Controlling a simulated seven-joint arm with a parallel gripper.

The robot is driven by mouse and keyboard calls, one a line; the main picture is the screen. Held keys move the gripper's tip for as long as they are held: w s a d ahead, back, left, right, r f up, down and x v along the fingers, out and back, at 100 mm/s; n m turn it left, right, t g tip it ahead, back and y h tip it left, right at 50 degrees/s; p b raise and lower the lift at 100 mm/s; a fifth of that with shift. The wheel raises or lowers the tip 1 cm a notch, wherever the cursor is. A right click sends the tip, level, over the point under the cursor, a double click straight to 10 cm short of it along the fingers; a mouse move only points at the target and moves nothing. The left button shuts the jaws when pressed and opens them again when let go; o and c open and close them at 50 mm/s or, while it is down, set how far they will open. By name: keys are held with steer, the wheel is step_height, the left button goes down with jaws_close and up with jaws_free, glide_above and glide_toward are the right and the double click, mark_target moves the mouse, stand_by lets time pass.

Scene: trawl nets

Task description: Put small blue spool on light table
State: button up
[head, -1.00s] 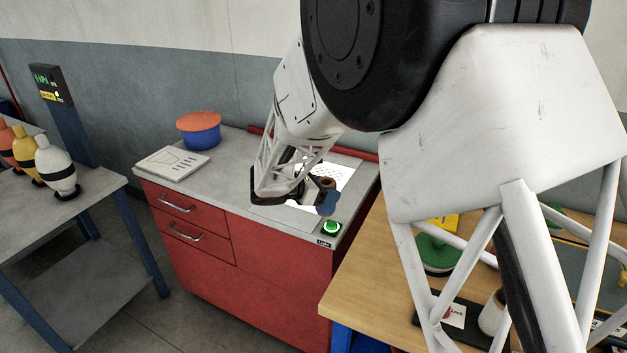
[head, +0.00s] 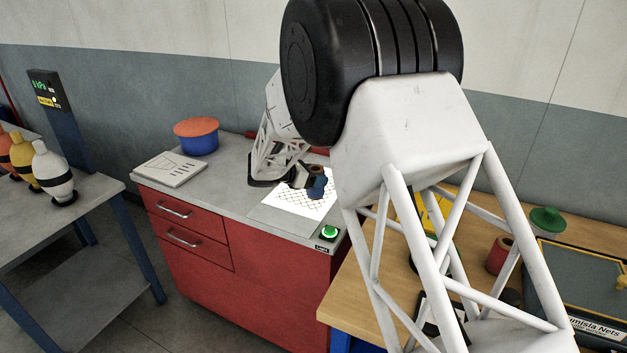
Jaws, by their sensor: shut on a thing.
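The small blue spool (head: 318,187) is in my gripper (head: 303,180), over the lit white panel of the light table (head: 285,212). The spool shows a blue body with a brown end and looks tilted. My gripper is shut on it, with the fingers partly hidden by the arm and the spool. Whether the spool touches the panel I cannot tell. The light table's panel glows white with a dark net pattern, set in the grey top of the red cabinet.
A green lit button (head: 329,232) sits at the cabinet's front right corner. A blue tub with an orange lid (head: 196,137) and a white board (head: 170,168) stand left on the top. A wooden bench (head: 335,305) with a red spool (head: 499,255) is at right.

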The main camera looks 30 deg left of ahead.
steer(key=shift+w+a+f, duration=0.1)
steer(key=shift+w+a, duration=0.55)
steer(key=shift+w, duration=0.15)
steer(key=shift+w+a+f, duration=0.1)
steer(key=shift+w+a, duration=0.5)
steer(key=shift+w, duration=0.2)
steer(key=shift+f, duration=0.1)
steer(key=shift+f, duration=1.65)
steer(key=shift+f, duration=0.15)
steer(key=o, duration=1)
steer(key=shift+s+a+r, duration=0.1)
steer(key=shift+s+r, duration=0.05)
steer(key=shift+r, duration=0.05)
steer(key=v, duration=1.1)
steer(key=shift+s+a+r, duration=0.1)
steer(key=shift+s+a, duration=0.1)
steer(key=shift+a, duration=0.05)
